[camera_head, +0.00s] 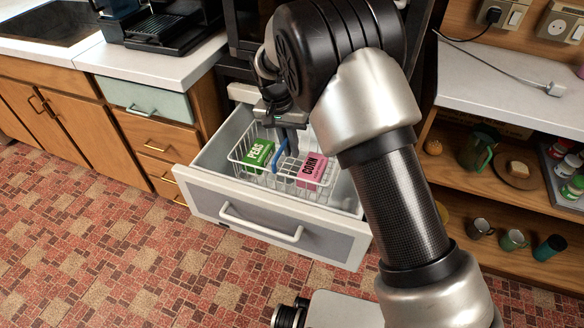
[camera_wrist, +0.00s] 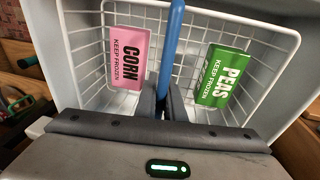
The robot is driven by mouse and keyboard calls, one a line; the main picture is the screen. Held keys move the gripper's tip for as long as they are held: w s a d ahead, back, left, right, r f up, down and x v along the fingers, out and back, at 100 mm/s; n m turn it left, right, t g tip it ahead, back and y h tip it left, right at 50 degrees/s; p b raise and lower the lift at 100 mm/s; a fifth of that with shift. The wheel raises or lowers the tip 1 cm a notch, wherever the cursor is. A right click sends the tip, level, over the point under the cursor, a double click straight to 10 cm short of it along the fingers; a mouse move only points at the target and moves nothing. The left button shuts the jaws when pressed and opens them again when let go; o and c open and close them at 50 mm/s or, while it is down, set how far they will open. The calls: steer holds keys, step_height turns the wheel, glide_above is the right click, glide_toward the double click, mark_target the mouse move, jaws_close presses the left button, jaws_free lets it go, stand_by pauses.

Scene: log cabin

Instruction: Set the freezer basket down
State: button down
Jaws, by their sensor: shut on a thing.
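The freezer basket (camera_head: 236,157) is a white wire basket with a blue handle across its middle. It is inside the open freezer drawer (camera_head: 207,205); I cannot tell whether its bottom touches the drawer floor. A green PEAS box (camera_head: 258,154) and a pink CORN box (camera_head: 311,171) are in the basket, one on each side of the handle. My gripper (camera_head: 284,138) is above the basket, shut on the blue handle. In the wrist view the handle (camera_wrist: 173,50) runs between the fingers (camera_wrist: 165,103), with the basket (camera_wrist: 88,50) around it.
My arm covers the drawer's right rear part. Wooden cabinets (camera_head: 155,140) stand to the left. An open shelf (camera_head: 500,175) with mugs, a jug and jars is to the right. The tiled floor (camera_head: 100,250) in front is clear at left.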

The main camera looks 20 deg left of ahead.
mark_target(292, 169)
step_height(292, 169, down, 7)
steer(key=shift+r+b, duration=0.2)
steer(key=shift+b, duration=0.45)
steer(key=c, duration=1.9)
jaws_free()
steer(key=shift+f, duration=0.1)
steer(key=shift+o, duration=0.2)
step_height(292, 169, up, 12)
steer(key=s+a+p, duration=0.1)
steer(key=p, duration=0.1)
steer(key=shift+a+p, duration=0.3)
steer(key=shift+a, duration=0.05)
